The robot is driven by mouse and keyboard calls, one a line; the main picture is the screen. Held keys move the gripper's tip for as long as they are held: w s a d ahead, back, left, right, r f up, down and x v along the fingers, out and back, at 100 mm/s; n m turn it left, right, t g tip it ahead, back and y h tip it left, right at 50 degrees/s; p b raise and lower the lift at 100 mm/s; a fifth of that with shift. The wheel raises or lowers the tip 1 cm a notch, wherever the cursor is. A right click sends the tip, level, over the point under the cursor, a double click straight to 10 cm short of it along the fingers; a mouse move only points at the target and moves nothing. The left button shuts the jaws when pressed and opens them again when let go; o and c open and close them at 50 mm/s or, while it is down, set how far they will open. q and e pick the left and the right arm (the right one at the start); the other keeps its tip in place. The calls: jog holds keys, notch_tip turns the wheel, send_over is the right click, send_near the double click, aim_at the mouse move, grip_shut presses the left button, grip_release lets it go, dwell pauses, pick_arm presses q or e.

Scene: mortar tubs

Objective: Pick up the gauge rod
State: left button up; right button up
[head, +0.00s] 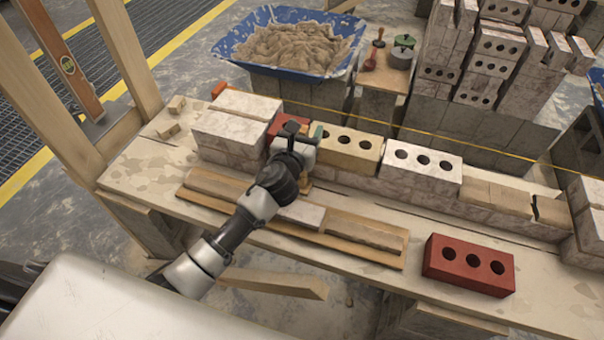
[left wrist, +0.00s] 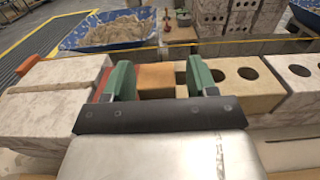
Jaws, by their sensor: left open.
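I cannot tell for sure which thing is the gauge rod. A long flat brown bar (head: 68,65) with a round green label leans by the timber frame at the upper left of the head view. A thin pale strip (left wrist: 58,84) lies on top of a whitish block in the left wrist view. My left gripper (head: 299,130) is over the row of blocks on the bench. Its green fingertips (left wrist: 161,79) are apart in the left wrist view, with an orange-brown block (left wrist: 156,76) showing between and beyond them. It holds nothing that I can see. My right gripper is not in view.
The wooden bench (head: 130,175) bears a row of blocks and holed bricks. A red holed brick (head: 468,264) lies at its front right. Board pieces (head: 365,232) lie before the row. A blue mortar tub (head: 232,45) and stacked bricks stand behind; a yellow line crosses there.

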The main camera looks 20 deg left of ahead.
pick_arm(q)
jog(key=shift+c, duration=0.3)
grip_shut()
